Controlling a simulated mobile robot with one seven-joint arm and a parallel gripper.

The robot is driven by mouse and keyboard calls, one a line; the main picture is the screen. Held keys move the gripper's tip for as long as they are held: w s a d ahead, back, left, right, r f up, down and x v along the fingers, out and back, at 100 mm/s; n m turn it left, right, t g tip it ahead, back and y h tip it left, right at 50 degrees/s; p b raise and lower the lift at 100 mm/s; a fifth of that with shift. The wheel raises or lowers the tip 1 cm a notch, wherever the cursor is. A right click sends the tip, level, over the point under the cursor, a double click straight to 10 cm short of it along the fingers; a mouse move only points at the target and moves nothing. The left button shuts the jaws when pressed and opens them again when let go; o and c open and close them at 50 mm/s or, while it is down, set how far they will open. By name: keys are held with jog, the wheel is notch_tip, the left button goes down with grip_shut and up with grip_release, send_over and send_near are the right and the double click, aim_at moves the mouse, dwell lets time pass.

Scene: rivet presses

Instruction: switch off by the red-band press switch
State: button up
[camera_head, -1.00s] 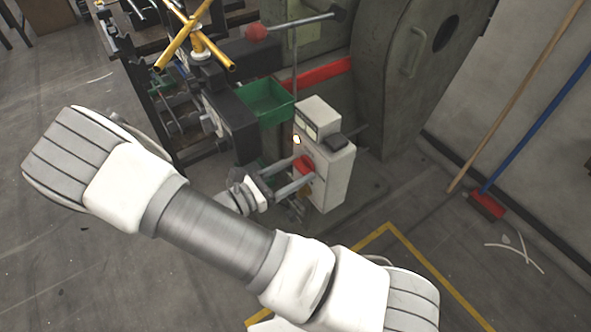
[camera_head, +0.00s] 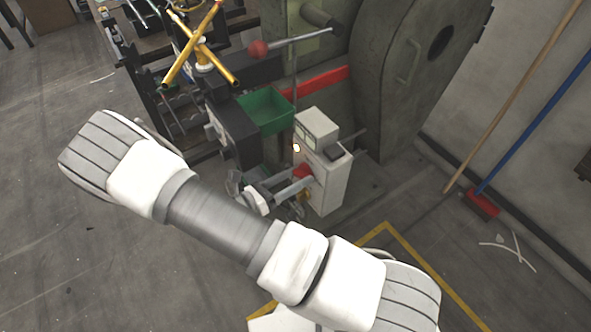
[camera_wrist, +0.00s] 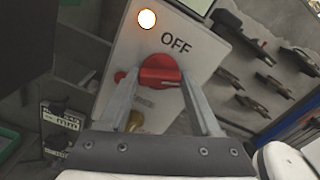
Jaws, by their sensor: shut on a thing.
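The red rotary switch knob (camera_wrist: 160,73) sits on the pale face of a control box (camera_head: 331,184). In the head view the knob (camera_head: 303,172) is partly covered by my fingers. My gripper (camera_wrist: 159,80) is shut on the knob, one finger on each side; it also shows in the head view (camera_head: 290,183). The black "OFF" label (camera_wrist: 176,43) is above and right of the knob in the wrist view. A lamp (camera_wrist: 147,19) glows white above the knob. A red band (camera_head: 322,80) runs along the press behind the box.
Yellow crossed handles (camera_head: 200,60) stand at the upper left. A blue-handled broom (camera_head: 535,125) leans on the right wall. Open floor lies to the left.

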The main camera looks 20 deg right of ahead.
jog(key=n+p, duration=0.3)
jog(key=n, duration=0.3)
jog(key=shift+s+p, duration=0.1)
jog(key=shift+p, duration=0.25)
jog(key=n+p, duration=0.1)
jog(key=n, duration=0.3)
jog(key=shift+n+p, duration=0.45)
jog(key=shift+n, duration=1.15)
jog(key=shift+f, duration=0.1)
jog(key=o, duration=1.4)
jog(key=shift+a, duration=0.1)
jog(key=v, duration=1.7)
jog(key=shift+a, duration=0.15)
